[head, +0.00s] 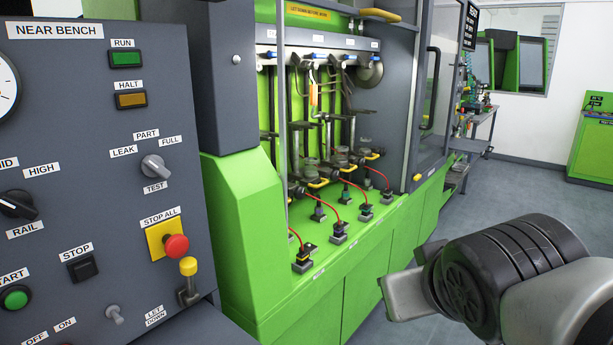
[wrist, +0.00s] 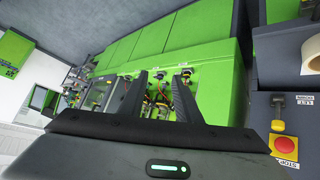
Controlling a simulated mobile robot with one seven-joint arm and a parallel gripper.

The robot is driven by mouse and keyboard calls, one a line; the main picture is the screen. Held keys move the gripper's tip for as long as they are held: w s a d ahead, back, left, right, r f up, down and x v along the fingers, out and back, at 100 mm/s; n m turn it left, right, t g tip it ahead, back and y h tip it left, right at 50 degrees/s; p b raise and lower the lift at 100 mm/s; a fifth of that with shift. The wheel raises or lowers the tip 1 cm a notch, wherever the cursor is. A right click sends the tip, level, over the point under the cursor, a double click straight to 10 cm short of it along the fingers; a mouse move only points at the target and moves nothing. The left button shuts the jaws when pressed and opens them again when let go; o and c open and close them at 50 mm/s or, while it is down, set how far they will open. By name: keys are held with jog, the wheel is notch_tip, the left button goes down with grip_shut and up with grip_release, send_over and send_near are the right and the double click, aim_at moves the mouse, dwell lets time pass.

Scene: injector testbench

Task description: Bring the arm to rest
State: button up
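My gripper (wrist: 163,78) shows in the wrist view, with its two dark fingers apart and nothing between them. Behind the gap is the green test bench (wrist: 190,50), some way off and not touched. In the head view my arm reaches in from the lower right, in front of the bench (head: 245,220) and over the floor. The fingers cannot be made out there. The wrist view is tilted, with the bench running across its top.
A grey control panel (head: 60,170) with a red stop button (head: 176,246) stands close at left; the button also shows in the wrist view (wrist: 285,146). Injector stations with red hoses line the bench. The grey floor (head: 500,190) at right is clear. A green cabinet (head: 592,140) stands at far right.

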jog(key=s+f+m+g, duration=0.2)
jog(key=s+f+g, duration=0.15)
jog(key=s, duration=0.25)
notch_tip(320, 180, up, 20)
jog(key=a+p, duration=0.1)
jog(key=p, duration=1.9)
jog(key=shift+s+f+y+p, duration=0.15)
jog(key=shift+s+y+p, duration=0.15)
jog(key=shift+s+y, duration=0.15)
